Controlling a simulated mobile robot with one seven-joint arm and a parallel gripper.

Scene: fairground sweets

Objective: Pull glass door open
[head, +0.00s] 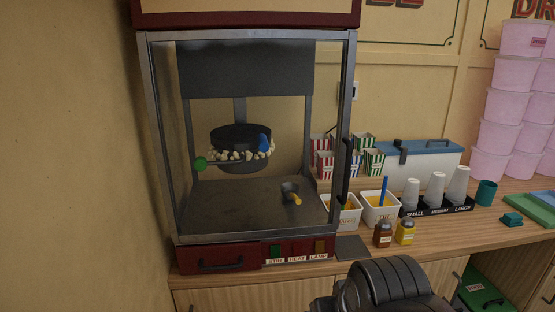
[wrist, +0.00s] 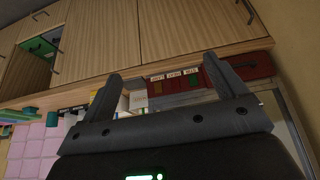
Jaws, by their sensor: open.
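The popcorn machine's glass door (head: 245,37) has a grey metal frame and looks shut in the head view. A dark upright handle (head: 346,182) is on its right edge. Behind the glass are a dark kettle with popcorn around it and a scoop on the floor. The red base (head: 215,258) carries labelled switches; it also shows, upside down, in the wrist view (wrist: 250,66). My gripper (wrist: 167,86) is open and empty in the wrist view, its fingers apart in front of the counter and base. My dark arm is low in the head view, right of the machine; its fingertips are hidden there.
The wooden counter (head: 520,232) holds white tubs (head: 380,208), a brown bottle (head: 383,234), a yellow bottle (head: 405,232), cups (head: 437,187) and striped popcorn boxes (head: 325,164) close to the door's right side. Pink tubs (head: 490,133) stack at far right. A wall borders the machine's left.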

